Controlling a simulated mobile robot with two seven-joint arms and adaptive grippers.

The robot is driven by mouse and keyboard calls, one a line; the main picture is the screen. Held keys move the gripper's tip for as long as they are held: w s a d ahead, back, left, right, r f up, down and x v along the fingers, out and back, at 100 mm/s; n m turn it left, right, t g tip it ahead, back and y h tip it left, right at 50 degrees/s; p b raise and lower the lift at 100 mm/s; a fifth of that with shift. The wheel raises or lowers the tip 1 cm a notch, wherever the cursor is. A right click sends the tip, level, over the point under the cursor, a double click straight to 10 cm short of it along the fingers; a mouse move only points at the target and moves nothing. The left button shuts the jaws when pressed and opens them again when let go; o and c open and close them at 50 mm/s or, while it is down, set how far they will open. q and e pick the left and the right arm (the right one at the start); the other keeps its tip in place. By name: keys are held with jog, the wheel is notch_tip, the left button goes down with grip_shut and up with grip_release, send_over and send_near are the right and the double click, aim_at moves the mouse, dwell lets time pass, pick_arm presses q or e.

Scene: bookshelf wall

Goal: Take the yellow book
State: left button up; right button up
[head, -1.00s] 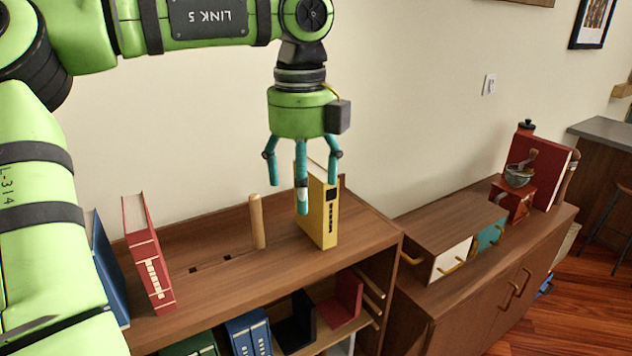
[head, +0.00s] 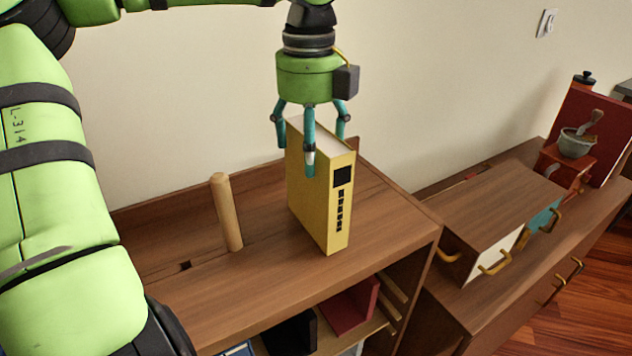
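The yellow book (head: 318,210) stands upright on top of the wooden bookshelf (head: 385,235), its spine with black marks facing front right. My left gripper (head: 310,150) points down over the top of the book, its teal fingers spread apart. One finger hangs in front of the book's upper left part, and the others are to the left and right of its top. I cannot tell whether any finger touches the book. The book stands on the shelf top and is not lifted. My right gripper is not in view.
A wooden peg (head: 226,212) stands left of the book. A small drawer box (head: 490,205) sits on the lower cabinet at right, with a bowl (head: 577,143) and a red book (head: 600,125) behind it. A red item (head: 352,305) lies in the shelf below.

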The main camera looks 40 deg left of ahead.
aim_at(316, 184)
pick_arm(q)
notch_tip(316, 184, down, 5)
jog(key=shift+r+p, duration=0.15)
jog(key=shift+p, duration=0.25)
jog(key=c, duration=1.6)
jog(key=shift+r, duration=0.15)
jog(key=shift+c, duration=0.3)
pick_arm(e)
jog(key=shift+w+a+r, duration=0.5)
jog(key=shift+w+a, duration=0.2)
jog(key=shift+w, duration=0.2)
